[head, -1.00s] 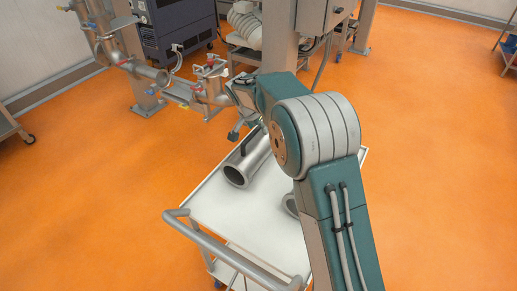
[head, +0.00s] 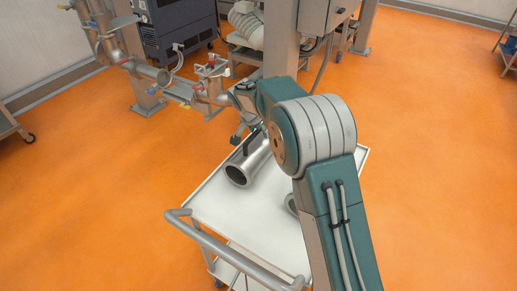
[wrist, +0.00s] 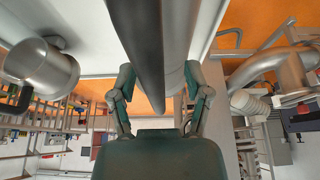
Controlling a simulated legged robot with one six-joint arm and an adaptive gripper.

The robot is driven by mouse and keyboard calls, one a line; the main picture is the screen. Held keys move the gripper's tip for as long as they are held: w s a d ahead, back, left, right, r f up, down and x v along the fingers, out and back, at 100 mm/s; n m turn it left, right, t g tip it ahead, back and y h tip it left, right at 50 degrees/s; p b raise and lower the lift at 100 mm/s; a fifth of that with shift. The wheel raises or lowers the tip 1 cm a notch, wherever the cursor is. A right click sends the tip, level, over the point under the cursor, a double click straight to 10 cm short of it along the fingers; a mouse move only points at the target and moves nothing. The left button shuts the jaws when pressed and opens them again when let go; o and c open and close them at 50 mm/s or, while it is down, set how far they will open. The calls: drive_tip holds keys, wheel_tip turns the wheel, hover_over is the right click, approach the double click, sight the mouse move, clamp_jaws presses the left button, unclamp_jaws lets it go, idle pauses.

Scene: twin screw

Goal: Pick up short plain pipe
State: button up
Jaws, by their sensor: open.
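A short plain metal pipe (head: 241,171) with a flanged open end lies on the white cart top (head: 222,208) in the head view. In the wrist view the pipe (wrist: 150,40) runs from the top edge down between my two fingers. My gripper (wrist: 159,78) is open, with one finger on each side of the pipe. In the head view my gripper (head: 245,140) is at the pipe's far part, partly hidden by my arm. I cannot tell whether either finger touches the pipe.
A second metal pipe piece (head: 290,203) lies on the cart, mostly hidden by my arm; a metal piece with a round opening (wrist: 40,72) shows left in the wrist view. The cart's push handle (head: 232,255) is at the near edge. Pipework (head: 165,80) stands beyond the cart.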

drive_tip(key=shift+d, duration=0.1)
drive_tip(key=shift+d, duration=0.15)
clamp_jaws()
drive_tip(key=shift+r, duration=0.15)
